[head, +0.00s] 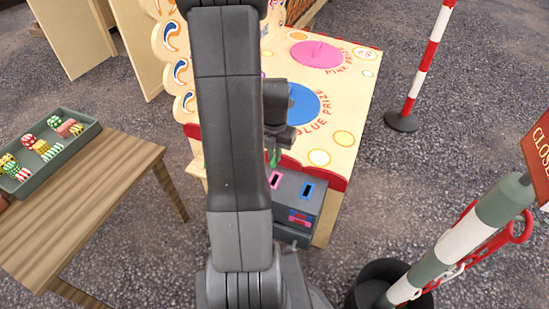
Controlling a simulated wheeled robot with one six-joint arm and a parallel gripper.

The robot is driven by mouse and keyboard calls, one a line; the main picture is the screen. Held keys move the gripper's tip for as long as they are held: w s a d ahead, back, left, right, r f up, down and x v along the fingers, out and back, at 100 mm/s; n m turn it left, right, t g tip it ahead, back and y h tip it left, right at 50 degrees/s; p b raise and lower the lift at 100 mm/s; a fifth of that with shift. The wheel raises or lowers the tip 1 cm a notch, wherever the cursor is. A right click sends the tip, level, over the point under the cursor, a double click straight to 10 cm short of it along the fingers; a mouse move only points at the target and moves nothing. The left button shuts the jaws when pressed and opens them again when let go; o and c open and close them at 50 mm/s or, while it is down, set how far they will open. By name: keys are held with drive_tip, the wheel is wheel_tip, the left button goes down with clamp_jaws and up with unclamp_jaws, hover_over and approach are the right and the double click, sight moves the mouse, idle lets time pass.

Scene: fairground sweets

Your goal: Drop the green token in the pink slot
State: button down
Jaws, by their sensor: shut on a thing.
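A dark grey coin box (291,218) stands at the near end of the prize counter. Its top has a pink-rimmed slot (275,180) on the left, partly hidden by my arm, and a blue-rimmed slot (307,189) on the right. My gripper (272,151) points down above the box, just behind the pink slot in the picture. It is shut on the green token (272,158), of which only a small green piece shows. The token appears to be above the box top and apart from the slot; the exact height is unclear.
The cream counter (341,100) carries a pink disc (316,54) and a blue disc (304,104). A wooden table (95,185) with a tray (60,158) of sweets stands left. A striped post (423,60) and a chained barrier pole (465,238) stand right.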

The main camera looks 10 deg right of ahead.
drive_tip(key=shift+f, duration=0.25)
wheel_tip(320, 180, down, 6)
drive_tip(key=b, duration=0.5)
drive_tip(key=shift+f+b, duration=0.55)
drive_tip(key=shift+f, duration=0.2)
idle(0.6)
drive_tip(key=c, duration=1.5)
unclamp_jaws()
wheel_tip(320, 180, up, 14)
drive_tip(key=p, duration=0.4)
drive_tip(key=shift+f, duration=0.1)
